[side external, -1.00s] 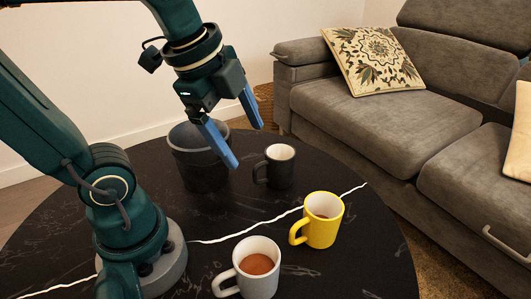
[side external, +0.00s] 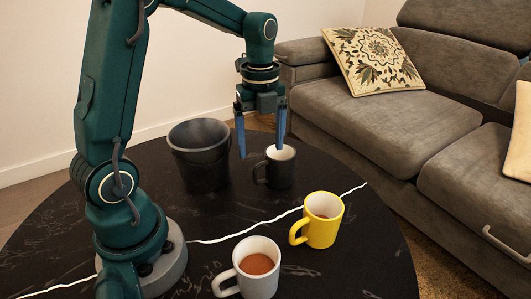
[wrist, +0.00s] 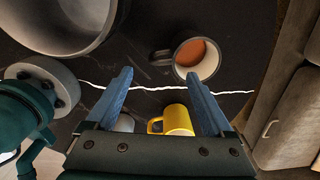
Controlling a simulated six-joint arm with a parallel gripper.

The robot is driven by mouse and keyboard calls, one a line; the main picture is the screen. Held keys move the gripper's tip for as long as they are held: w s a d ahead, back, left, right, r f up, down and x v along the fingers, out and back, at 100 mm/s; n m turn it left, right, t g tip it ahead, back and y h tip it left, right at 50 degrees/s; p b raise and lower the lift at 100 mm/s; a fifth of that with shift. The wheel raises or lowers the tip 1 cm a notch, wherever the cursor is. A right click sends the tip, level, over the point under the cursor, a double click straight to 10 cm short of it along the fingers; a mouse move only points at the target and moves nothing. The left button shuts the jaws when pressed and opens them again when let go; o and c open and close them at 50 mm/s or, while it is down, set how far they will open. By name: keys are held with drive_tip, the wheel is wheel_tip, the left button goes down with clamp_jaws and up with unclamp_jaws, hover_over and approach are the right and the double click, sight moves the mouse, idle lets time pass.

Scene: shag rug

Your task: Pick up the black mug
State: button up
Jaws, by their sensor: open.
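The black mug (side external: 281,172) stands upright on the round table, its handle pointing left and its inside pale. In the wrist view the black mug (wrist: 214,66) shows from above, with brown liquid inside and its handle to the left. My gripper (side external: 261,152) is open and empty, its blue fingers pointing down. In the side view its right finger overlaps the mug's rim; whether it touches cannot be told. In the wrist view my gripper (wrist: 158,73) has the mug's handle just beyond the gap and the body beyond the right fingertip.
A dark bucket (side external: 203,171) stands left of the black mug. A yellow mug (side external: 321,231) and a white mug with brown liquid (side external: 243,284) stand nearer the camera. The black table (side external: 360,255) has a white vein. A grey sofa (side external: 390,125) stands behind to the right.

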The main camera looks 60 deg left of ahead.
sight(261, 164)
wheel_tip(261, 164, down, 8)
drive_tip(key=shift+f, duration=0.1)
clamp_jaws()
idle(0.5)
